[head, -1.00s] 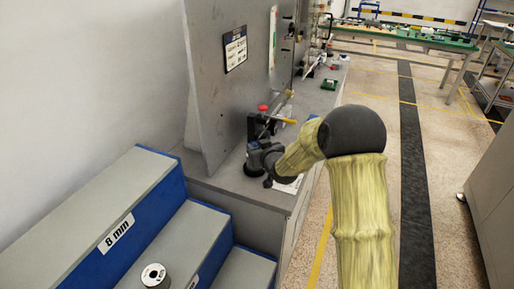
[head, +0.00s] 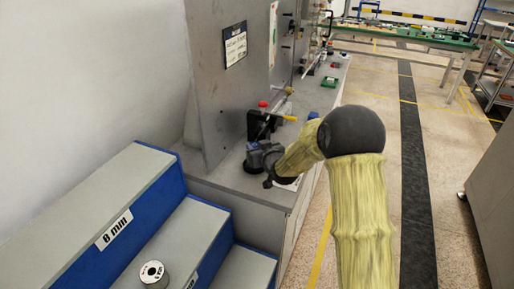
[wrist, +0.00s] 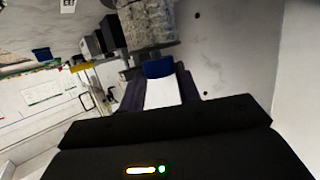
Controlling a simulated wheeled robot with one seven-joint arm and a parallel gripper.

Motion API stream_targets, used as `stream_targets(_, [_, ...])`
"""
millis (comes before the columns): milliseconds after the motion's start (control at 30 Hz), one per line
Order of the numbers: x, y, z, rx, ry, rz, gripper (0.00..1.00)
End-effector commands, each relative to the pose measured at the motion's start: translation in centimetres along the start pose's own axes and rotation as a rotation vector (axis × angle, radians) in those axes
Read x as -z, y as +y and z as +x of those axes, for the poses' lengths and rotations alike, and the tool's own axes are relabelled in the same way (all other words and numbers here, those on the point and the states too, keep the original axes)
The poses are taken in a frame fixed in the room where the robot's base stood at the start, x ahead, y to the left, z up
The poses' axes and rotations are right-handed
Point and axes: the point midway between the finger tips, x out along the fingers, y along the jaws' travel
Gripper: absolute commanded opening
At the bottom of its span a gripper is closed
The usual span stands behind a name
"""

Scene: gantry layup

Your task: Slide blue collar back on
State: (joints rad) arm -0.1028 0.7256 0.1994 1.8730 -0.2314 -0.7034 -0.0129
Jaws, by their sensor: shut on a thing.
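My gripper (head: 266,160) is at the end of the yellow-sleeved arm, low over the near end of the grey bench, beside a black fixture (head: 257,124) with a red cap and a yellow handle. In the wrist view my gripper (wrist: 160,78) has its two dark fingers around a small blue piece, which looks like the blue collar (wrist: 158,68). A mottled grey cylinder (wrist: 150,25) stands just beyond the collar. I cannot tell whether the collar touches it.
An upright grey panel (head: 215,70) stands left of the fixture. The grey bench (head: 320,100) runs back with a small green item (head: 329,82). The floor aisle to the right is clear.

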Motion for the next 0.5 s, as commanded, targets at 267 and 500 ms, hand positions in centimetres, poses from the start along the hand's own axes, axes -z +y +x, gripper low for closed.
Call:
stream_targets(267, [-0.61,0.00,0.20,0.000,0.000,0.000,0.10])
stream_targets(500, [-0.86,0.00,0.27,0.000,0.001,0.000,0.41])
